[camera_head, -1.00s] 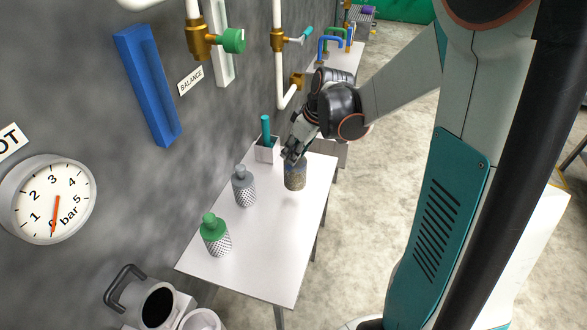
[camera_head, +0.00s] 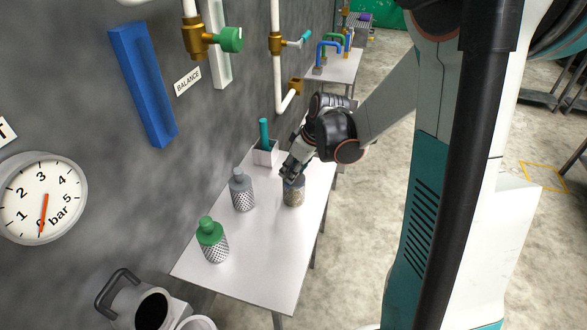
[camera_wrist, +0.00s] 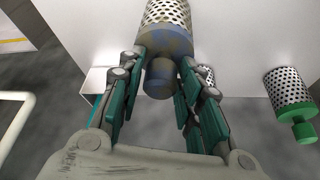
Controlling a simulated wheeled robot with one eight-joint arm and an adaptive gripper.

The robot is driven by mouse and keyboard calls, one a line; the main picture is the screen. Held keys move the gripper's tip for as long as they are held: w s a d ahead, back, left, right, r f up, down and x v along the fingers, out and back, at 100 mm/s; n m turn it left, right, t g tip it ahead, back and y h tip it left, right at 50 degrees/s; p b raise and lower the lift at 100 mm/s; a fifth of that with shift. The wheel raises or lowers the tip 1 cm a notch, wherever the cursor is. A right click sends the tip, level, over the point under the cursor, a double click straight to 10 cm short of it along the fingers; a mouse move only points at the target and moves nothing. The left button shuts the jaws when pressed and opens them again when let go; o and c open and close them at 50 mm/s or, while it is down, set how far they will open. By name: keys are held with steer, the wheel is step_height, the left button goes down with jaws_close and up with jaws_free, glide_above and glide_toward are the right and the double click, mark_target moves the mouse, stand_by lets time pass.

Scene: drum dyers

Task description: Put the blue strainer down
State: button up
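The blue strainer (camera_head: 293,195), with a worn blue top and a perforated metal body, is upright at the right side of the white table (camera_head: 262,262). My gripper (camera_head: 291,175) is above it with its fingers around its blue top. In the wrist view, the fingers of my gripper (camera_wrist: 165,62) close on both sides of the blue shoulder of the strainer (camera_wrist: 166,42), with the round knob between them. The strainer's base is at or very near the tabletop; I cannot tell whether it touches.
A grey-topped strainer (camera_head: 242,192) and a green-topped strainer (camera_head: 212,241) stand to the left on the table. A white holder (camera_head: 265,154) with a teal handle stands at the back. The table's front is clear. Wall pipes and a gauge (camera_head: 42,198) are at left.

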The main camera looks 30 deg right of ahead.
stand_by(0.3)
steer(key=p+v, duration=0.4)
steer(key=v, duration=0.8)
steer(key=shift+r+p, duration=0.15)
steer(key=shift+p, duration=0.15)
stand_by(0.6)
